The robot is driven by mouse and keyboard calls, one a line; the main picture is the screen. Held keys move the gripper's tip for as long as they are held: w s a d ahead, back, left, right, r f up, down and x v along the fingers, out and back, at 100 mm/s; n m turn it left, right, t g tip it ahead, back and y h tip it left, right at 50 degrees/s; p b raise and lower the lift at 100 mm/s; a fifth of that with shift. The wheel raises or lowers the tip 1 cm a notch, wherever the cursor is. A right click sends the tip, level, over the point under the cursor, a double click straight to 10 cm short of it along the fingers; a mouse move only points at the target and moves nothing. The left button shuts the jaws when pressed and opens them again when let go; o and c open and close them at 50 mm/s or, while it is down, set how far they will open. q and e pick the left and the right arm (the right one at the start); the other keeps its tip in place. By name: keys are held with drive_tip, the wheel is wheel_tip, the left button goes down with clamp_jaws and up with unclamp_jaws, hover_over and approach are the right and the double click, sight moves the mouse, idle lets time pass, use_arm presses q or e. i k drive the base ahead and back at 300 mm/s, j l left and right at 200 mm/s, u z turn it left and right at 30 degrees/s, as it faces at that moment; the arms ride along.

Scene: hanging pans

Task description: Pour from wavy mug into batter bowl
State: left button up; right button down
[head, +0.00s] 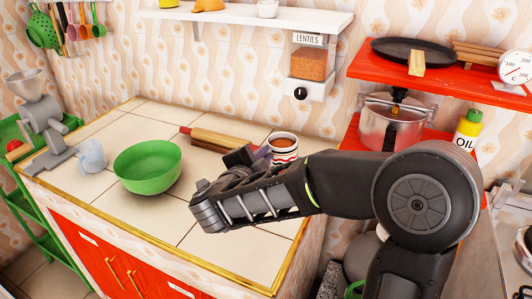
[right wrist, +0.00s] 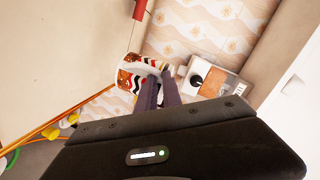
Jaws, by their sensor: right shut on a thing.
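The wavy mug (head: 284,155) is white with wavy red and black bands and has brown contents at its top. It looks about upright over the back right of the counter. It also shows in the right wrist view (right wrist: 129,88), at the fingertips. My right gripper (head: 255,154) is shut on the mug; its fingers (right wrist: 160,90) reach the mug's side, and the exact contact is partly hidden. Whether the mug touches the counter is unclear. The batter bowl (head: 147,167), green and seemingly empty, stands on the counter left of my gripper. My left gripper is out of view.
A rolling pin (head: 214,138) lies behind my right gripper. A pale blue cup (head: 92,156) and a grey grinder (head: 43,122) stand left of the bowl. A lentil dispenser (head: 310,67) hangs on the wall. Red shelves with a pot (head: 392,125) are at right. The counter front is clear.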

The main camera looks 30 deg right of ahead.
sight(148, 168)
drive_tip(key=k+j, duration=0.2)
drive_tip(key=j, duration=0.2)
drive_tip(key=k+j, duration=0.2)
drive_tip(key=j, duration=0.2)
drive_tip(key=k+j, duration=0.25)
drive_tip(key=j, duration=0.1)
